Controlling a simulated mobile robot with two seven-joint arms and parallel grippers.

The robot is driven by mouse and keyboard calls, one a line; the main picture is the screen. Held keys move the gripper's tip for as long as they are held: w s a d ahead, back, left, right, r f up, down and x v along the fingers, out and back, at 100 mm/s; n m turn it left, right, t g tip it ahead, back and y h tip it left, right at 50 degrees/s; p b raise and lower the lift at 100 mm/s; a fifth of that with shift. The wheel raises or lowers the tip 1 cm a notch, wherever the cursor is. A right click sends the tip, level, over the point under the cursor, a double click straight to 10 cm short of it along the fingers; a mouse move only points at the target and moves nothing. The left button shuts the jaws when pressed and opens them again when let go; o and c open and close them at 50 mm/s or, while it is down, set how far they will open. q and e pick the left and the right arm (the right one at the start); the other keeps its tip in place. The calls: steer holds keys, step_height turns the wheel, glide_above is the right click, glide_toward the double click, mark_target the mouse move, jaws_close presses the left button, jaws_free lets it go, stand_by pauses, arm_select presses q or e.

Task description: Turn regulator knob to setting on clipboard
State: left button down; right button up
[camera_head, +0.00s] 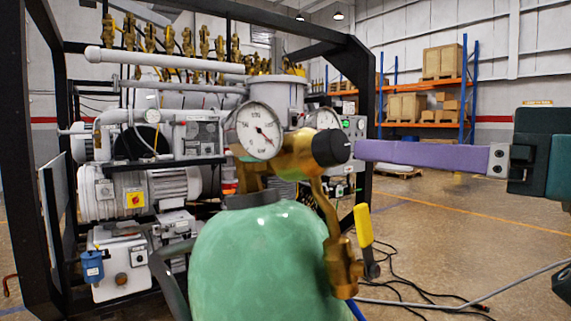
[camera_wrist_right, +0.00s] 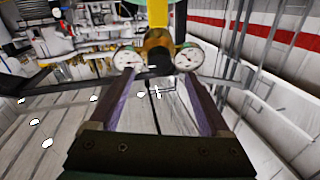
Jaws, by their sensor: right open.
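The regulator (camera_head: 293,155) is a brass body on top of a green cylinder (camera_head: 265,260). Its black round knob (camera_head: 331,147) faces right. One white gauge (camera_head: 258,131) faces me, with a second gauge (camera_head: 322,118) partly hidden behind the brass. My right gripper (camera_head: 358,150) comes in from the right, its purple fingers level with the knob and their tips close to it; contact cannot be told. In the right wrist view the fingers (camera_wrist_right: 162,78) are spread, with the regulator (camera_wrist_right: 158,45) beyond them between its two gauges. No clipboard is visible. My left gripper is not in view.
A yellow-handled valve (camera_head: 363,226) hangs below the regulator on the right. A black-framed pump rig (camera_head: 140,190) stands behind and left. Cables (camera_head: 430,296) lie on the floor at right. Shelving with boxes (camera_head: 408,106) is far back, with open floor before it.

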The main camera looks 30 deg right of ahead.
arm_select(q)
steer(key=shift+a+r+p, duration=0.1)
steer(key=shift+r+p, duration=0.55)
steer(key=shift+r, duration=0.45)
arm_select(e)
steer(key=shift+v, duration=2.1)
steer(key=shift+r, duration=0.15)
steer(key=s+a+f+n+g, duration=0.15)
steer(key=a+f+g, duration=0.3)
steer(key=f, duration=0.45)
steer(key=s+a+f+g, duration=0.2)
steer(key=a+f+g, duration=0.25)
steer(key=f, duration=0.35)
steer(key=s+f+m+g+h, duration=0.1)
steer(key=s+f+g+h, duration=0.3)
steer(key=s+f, duration=0.3)
arm_select(q)
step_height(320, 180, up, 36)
steer(key=p, duration=3.6)
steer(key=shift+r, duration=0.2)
arm_select(e)
step_height(320, 180, up, 35)
steer(key=shift+w+a+g+h, duration=0.2)
steer(key=shift+w+g+h, duration=0.2)
